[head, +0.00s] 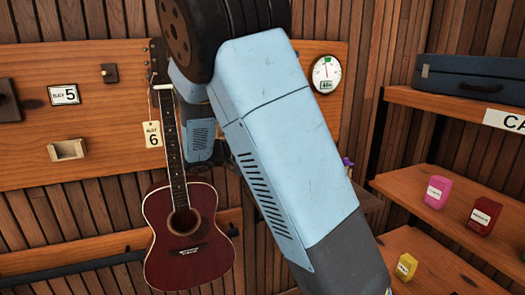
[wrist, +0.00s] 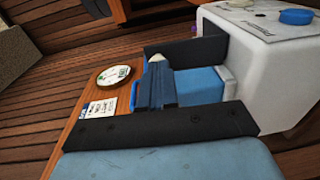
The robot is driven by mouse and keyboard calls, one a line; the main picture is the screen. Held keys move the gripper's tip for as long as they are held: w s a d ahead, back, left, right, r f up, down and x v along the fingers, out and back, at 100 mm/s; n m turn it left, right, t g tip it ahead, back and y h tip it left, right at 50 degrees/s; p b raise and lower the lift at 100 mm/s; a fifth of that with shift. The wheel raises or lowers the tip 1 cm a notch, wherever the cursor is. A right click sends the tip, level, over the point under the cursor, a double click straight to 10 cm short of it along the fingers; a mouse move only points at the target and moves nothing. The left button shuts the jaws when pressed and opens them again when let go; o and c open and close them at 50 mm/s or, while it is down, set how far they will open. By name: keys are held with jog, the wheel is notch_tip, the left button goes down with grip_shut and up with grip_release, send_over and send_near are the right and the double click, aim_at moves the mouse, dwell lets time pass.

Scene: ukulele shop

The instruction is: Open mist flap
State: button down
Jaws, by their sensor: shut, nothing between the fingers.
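A white box-shaped unit (wrist: 262,62) stands at the upper right of the wrist view. It has a printed label and a round blue knob or cap (wrist: 296,17) on top. I cannot make out a flap on it for sure. My gripper (wrist: 157,66) is shut and empty in the middle of the wrist view, pointing away from the camera, left of the white unit. I cannot tell whether it touches the unit. In the head view my arm covers the middle, and the gripper and the unit are hidden behind it.
A dark red ukulele (head: 186,240) hangs on the wooden wall at the left. A round gauge (head: 326,73) is on the wall board; it also shows in the wrist view (wrist: 113,75). Shelves (head: 440,107) at the right hold a blue case (head: 468,76) and small coloured boxes (head: 484,217).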

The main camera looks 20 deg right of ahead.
jog(key=s+a, duration=0.2)
jog(key=a, duration=1.1)
jog(key=s+d+g+y, duration=0.3)
jog(key=s+d+y, duration=0.6)
jog(key=s+d, duration=0.3)
jog(key=s+r+m+t+y, duration=0.1)
jog(key=s+r+t+y, duration=0.2)
jog(key=s, duration=1.1)
jog(key=shift+d+r+t+y, duration=0.35)
jog(key=shift+t+y, duration=1.45)
jog(key=shift+y, duration=0.7)
jog(key=c, duration=1.8)
grip_release()
jog(key=shift+s, duration=0.1)
